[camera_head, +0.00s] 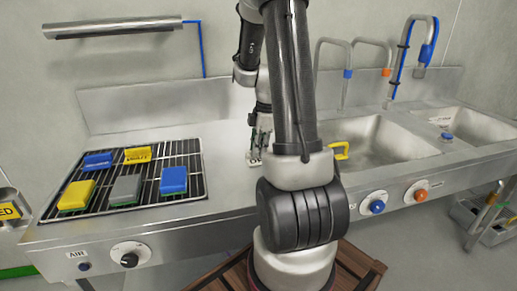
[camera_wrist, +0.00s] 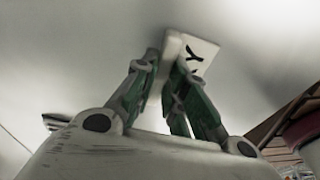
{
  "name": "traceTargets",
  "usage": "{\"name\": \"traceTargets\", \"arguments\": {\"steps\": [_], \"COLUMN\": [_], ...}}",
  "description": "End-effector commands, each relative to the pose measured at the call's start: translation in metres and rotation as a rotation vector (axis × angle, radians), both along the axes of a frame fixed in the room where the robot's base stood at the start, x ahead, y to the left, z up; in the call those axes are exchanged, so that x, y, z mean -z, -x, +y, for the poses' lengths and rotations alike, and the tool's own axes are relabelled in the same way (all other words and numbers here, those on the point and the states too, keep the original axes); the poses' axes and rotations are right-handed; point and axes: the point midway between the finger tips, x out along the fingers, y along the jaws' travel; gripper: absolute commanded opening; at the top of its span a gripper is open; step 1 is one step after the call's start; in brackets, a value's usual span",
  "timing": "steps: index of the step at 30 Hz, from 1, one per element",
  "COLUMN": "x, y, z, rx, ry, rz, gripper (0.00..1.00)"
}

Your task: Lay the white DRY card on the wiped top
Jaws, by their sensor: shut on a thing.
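My gripper (camera_wrist: 172,68) is shut on the white DRY card (camera_wrist: 203,52). In the wrist view the card sticks out beyond the fingertips, mostly to the right, and a dark letter Y shows on it. The fingers hide the rest of the lettering. In the head view my gripper (camera_head: 258,152) is low over the bare steel top (camera_head: 226,160) between the rack and the sink, partly hidden behind my arm. The card is too small there to make out clearly. I cannot tell whether it touches the top.
A black wire rack (camera_head: 150,152) on the left holds yellow, blue and grey sponges. A sink basin (camera_head: 385,140) with a yellow-handled thing (camera_head: 341,150) lies to the right. Taps (camera_head: 347,75) stand behind it. A steel rail (camera_head: 112,28) hangs on the wall. Knobs line the front edge.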

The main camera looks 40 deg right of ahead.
Motion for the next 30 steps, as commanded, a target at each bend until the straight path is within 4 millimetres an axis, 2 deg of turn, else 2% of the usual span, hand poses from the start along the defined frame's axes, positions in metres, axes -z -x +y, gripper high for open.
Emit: {"name": "traceTargets", "arguments": {"steps": [6, 7, 10, 11, 22, 26, 30], "x": [0.002, 0.002, 0.002, 0.002, -0.004, -0.024, -0.056], "y": [0.0, 0.0, 0.0, 0.0, 0.0, 0.001, 0.003], "z": [0.0, 0.0, 0.0, 0.0, -0.001, -0.004, -0.008], "rx": [0.0, 0.0, 0.0, 0.0, 0.0, 0.0, 0.0], "ry": [0.0, 0.0, 0.0, 0.0, 0.001, 0.002, 0.003], "rz": [0.0, 0.0, -0.001, -0.001, -0.002, -0.005, -0.005], "gripper": [0.0, 0.15, 0.34, 0.35, 0.35, 0.35, 0.35]}}
